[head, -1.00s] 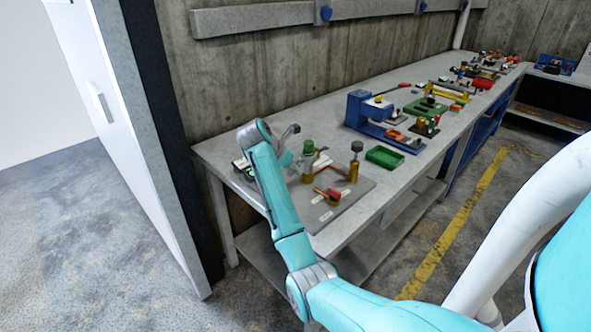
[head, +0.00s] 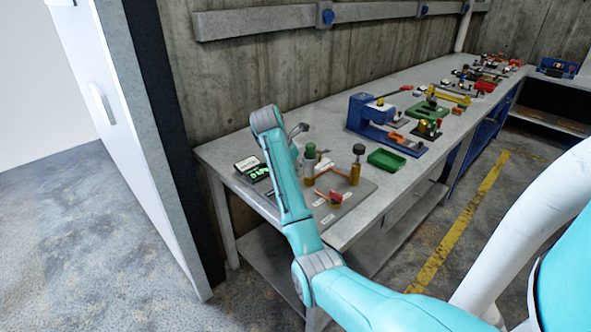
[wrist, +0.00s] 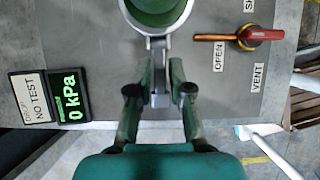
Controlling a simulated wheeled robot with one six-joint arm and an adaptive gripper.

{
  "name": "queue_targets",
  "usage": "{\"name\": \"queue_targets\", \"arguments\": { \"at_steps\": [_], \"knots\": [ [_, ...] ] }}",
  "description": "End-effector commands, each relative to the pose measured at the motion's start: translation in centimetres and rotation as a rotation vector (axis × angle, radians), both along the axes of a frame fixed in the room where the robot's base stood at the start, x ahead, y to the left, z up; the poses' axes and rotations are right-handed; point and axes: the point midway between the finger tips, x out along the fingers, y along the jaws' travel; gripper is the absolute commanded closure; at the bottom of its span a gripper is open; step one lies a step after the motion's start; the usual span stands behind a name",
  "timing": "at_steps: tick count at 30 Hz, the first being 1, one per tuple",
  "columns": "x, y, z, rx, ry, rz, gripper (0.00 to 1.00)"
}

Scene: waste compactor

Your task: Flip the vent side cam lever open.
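In the wrist view a grey metal lever (wrist: 158,76) hangs from the metal collar around a green-topped coupling (wrist: 157,12). I take it for a cam lever; whether it is the vent side one I cannot tell. My gripper (wrist: 159,92) is open, with one finger on each side of this lever; contact is not clear. In the head view the green-topped coupling (head: 310,152) stands on the grey plate, and my forearm hides most of the gripper. A red valve handle (wrist: 262,34) lies right of the coupling, near OPEN and VENT labels (wrist: 257,78).
A display reading 0 kPa (wrist: 68,97) and a NO TEST card (wrist: 30,100) lie left of the gripper. A brass post with a dark knob (head: 355,165) stands right of the coupling. A green tray (head: 386,159) and blue clamp fixture (head: 372,118) are farther along the bench (head: 225,153).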

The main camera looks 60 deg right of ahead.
Motion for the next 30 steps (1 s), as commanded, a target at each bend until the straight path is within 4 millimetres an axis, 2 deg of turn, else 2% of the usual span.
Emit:
{"name": "queue_targets", "arguments": {
  "at_steps": [1,2,16,30],
  "knots": [
    [0.0,0.0,0.0,0.0,-0.001,0.0,0.68],
    [0.0,0.0,0.0,0.0,-0.001,0.0,0.64],
    [0.0,0.0,-0.3,-0.049,0.014,0.001,0.64],
    [-0.2,-0.6,-1.8,-0.463,0.115,0.003,0.64]
  ]
}}
